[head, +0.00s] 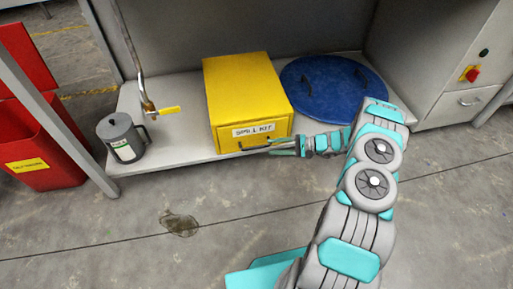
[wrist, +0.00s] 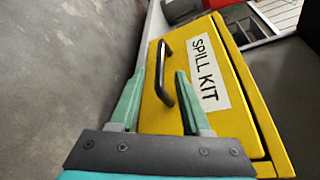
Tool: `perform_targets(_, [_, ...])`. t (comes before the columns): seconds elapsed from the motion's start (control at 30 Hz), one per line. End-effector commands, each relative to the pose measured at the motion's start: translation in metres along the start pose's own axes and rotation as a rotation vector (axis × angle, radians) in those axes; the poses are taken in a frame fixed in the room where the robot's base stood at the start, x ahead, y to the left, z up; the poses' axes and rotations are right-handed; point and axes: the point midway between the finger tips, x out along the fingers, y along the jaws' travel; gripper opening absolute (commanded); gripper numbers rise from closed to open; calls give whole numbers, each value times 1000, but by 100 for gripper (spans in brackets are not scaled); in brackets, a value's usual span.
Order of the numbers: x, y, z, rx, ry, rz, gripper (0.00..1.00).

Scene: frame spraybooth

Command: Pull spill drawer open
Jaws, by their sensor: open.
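The yellow spill kit box (head: 240,82) sits on a low grey shelf. Its drawer front (head: 226,140) carries a "SPILL KIT" label and looks closed against the box. The black drawer handle (head: 252,148) runs along the front's lower part; it also shows in the wrist view (wrist: 161,82). My gripper (head: 272,146) comes in from the right at the handle. In the wrist view my open gripper (wrist: 160,72) has its green fingers on either side of the handle bar, with space around the bar. Whether a finger touches the bar cannot be told.
A blue round lid (head: 330,92) lies right of the box. A grey can (head: 121,138) and a pipe with a yellow valve lever (head: 170,110) stand to the left. A red bin (head: 42,150) is at far left. The floor before the shelf is clear except a dark puddle (head: 179,222).

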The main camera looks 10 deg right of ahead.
Motion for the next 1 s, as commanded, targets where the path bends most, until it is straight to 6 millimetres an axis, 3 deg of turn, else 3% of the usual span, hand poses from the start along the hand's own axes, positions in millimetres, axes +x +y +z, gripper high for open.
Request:
perform_targets(0.17, [14,1,-1,0,0,-2,47])
perform_targets(0.6, [72,0,0,-1,0,-2,47])
perform_targets(0.97, [77,0,-1,-1,2,-2,47])
perform_targets(1.0, [77,0,-1,-1,2,-2,43])
